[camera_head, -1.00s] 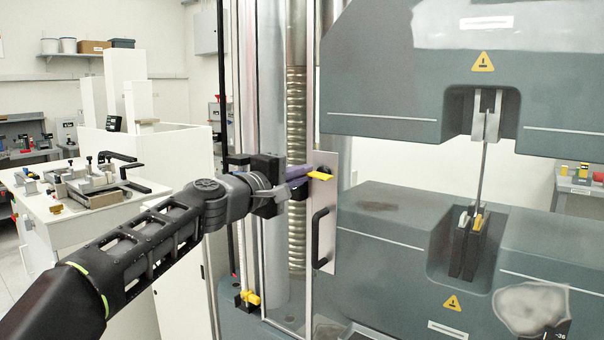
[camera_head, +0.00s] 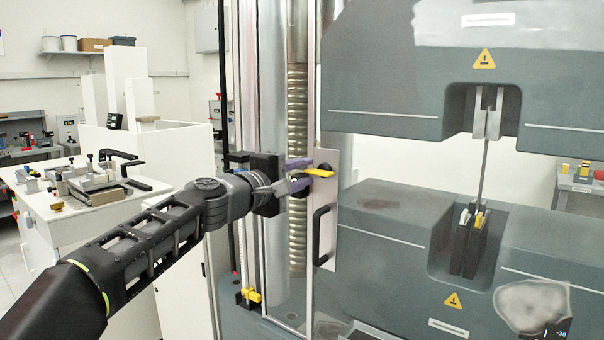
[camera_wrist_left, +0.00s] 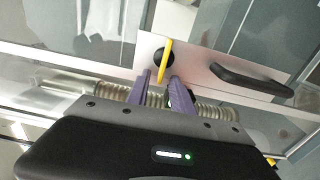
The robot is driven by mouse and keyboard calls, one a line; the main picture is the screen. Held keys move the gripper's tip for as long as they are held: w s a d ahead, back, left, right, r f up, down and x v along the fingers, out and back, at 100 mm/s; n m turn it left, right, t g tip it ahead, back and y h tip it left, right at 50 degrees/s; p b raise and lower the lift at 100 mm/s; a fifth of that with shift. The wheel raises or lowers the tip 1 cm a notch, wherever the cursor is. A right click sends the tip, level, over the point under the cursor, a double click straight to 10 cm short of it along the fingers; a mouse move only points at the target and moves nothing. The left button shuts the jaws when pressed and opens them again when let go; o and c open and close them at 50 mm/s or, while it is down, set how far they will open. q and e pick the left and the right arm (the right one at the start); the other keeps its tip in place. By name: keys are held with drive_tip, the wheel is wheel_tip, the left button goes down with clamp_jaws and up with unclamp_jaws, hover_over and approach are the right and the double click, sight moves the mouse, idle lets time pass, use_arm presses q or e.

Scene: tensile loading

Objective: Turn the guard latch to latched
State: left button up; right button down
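The guard latch is a yellow bar (camera_head: 319,173) on a black round hub (camera_wrist_left: 163,57), mounted on the pale plate of the clear guard door. In the head view it lies nearly level, its right end a little lower. My left gripper (camera_head: 303,174) has purple fingers, one above and one below the bar's left end. In the left wrist view the fingers (camera_wrist_left: 161,78) stand apart, with the bar's near end between their tips. A gap shows beside the bar, so the gripper looks open around it. My right gripper is not in view.
A black door handle (camera_head: 320,236) sits below the latch on the pale plate (camera_head: 331,262). The grey testing machine (camera_head: 385,222) stands to the right, holding an upright specimen (camera_head: 483,165). A white bench (camera_head: 75,222) with a fixture is at the left.

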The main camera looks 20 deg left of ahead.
use_arm(q)
drive_tip(key=shift+s, duration=0.1)
drive_tip(key=b+v, duration=0.2)
drive_tip(key=v, duration=0.5)
drive_tip(key=shift+s, duration=0.3)
drive_tip(key=shift+a, duration=0.1)
